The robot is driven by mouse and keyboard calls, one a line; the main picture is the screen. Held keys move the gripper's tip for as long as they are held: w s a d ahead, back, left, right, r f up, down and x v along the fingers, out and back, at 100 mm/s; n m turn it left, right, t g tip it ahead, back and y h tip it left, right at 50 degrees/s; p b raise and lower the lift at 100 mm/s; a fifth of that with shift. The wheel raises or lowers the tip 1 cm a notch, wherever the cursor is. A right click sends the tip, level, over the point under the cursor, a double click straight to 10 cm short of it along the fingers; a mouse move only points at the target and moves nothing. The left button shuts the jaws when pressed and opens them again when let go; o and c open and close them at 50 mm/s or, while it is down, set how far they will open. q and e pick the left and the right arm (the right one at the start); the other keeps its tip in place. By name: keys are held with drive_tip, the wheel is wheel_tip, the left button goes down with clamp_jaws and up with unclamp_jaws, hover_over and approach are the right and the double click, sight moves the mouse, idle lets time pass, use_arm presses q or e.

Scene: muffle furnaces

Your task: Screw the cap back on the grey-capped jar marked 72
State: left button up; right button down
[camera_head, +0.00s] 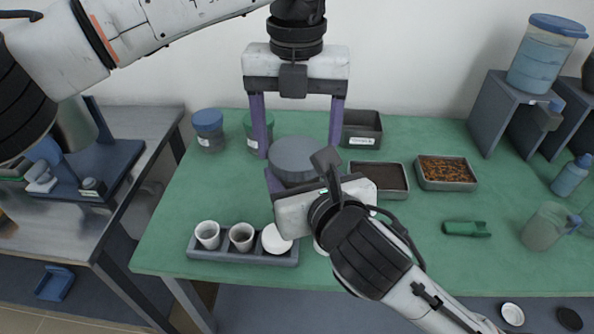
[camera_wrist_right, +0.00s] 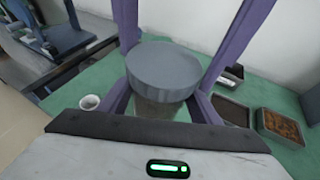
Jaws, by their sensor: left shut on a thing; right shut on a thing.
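The round grey cap (camera_head: 296,158) sits at the top of the jar in the middle of the green table, and it also shows in the right wrist view (camera_wrist_right: 162,68). My left gripper (camera_head: 297,150) comes down from above, its purple fingers shut on opposite sides of the cap. My right gripper (camera_head: 300,184) comes from the front, lower down, and is shut on the jar. The jar body (camera_wrist_right: 163,108) shows only in part under the cap in the right wrist view. Its marking is hidden, and I cannot tell how far the cap is seated.
A blue-capped jar (camera_head: 208,128) and a green-capped jar (camera_head: 250,130) stand behind to the left. Trays (camera_head: 447,187) lie to the right. A grey rack (camera_head: 215,256) with cups is at the front left. A green object (camera_head: 466,229) lies on the right.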

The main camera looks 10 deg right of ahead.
use_arm(q)
drive_tip(key=shift+s, duration=0.15)
drive_tip(key=o, duration=1.2)
drive_tip(key=shift+r, duration=2.25)
drive_tip(key=shift+c, duration=0.5)
wheel_tip(320, 180, up, 3)
drive_tip(key=n, duration=0.4)
drive_tip(key=shift+n, duration=0.4)
